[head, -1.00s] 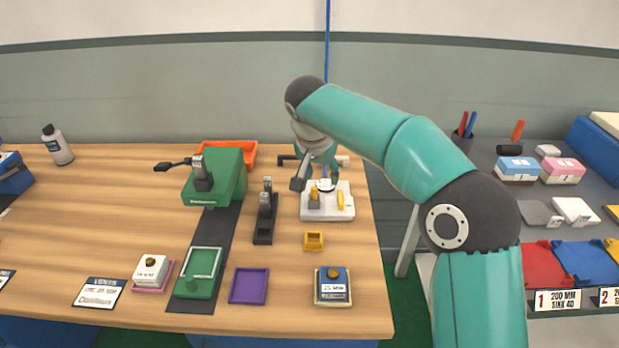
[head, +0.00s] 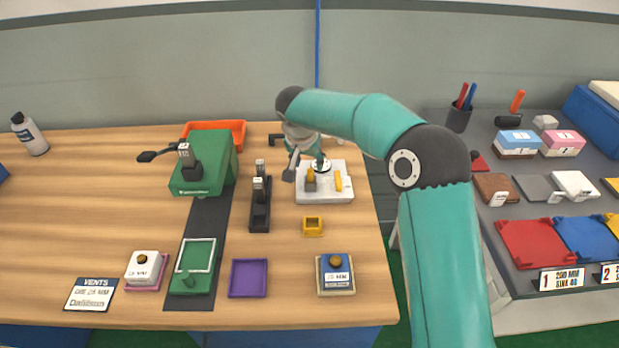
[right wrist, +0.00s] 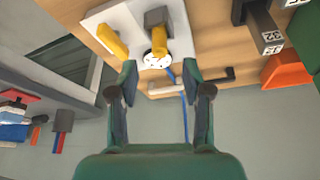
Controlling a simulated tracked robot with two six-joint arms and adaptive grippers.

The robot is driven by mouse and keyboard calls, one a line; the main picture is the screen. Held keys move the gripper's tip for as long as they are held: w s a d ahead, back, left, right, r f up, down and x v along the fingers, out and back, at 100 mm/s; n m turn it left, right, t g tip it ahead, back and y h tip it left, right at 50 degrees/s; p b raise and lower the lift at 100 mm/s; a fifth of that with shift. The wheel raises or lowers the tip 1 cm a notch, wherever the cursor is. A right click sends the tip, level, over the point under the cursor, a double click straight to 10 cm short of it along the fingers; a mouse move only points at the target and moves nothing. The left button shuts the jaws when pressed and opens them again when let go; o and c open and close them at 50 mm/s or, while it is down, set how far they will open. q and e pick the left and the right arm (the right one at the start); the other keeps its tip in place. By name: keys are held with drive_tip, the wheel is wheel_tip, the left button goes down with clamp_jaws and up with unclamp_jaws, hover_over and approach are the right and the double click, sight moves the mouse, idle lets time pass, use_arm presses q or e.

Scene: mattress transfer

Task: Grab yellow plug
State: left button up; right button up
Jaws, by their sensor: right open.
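A white plate (head: 324,195) on the table carries a grey block (head: 310,186) with a yellow plug (head: 310,174) at it, and a separate yellow bar (head: 338,182) to the right. In the right wrist view, the yellow plug (right wrist: 159,41) stands at the grey block (right wrist: 157,17), with a white disc (right wrist: 157,61) by its near end. The yellow bar (right wrist: 112,41) lies to the left. My right gripper (right wrist: 160,74) is open, its fingers on either side of the white disc and holding nothing. In the head view, my right gripper (head: 305,165) is over the plate's back edge, partly hidden by its wrist. My left gripper is out of view.
A black stand (head: 260,212) and a green machine (head: 203,172) are left of the plate. An orange tray (head: 238,132) is behind. A blue cable (head: 318,45) hangs at the back.

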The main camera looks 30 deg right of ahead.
sight(310, 170)
drive_tip(key=shift+p+x, duration=0.8)
drive_tip(key=shift+x, duration=2.2)
clamp_jaws()
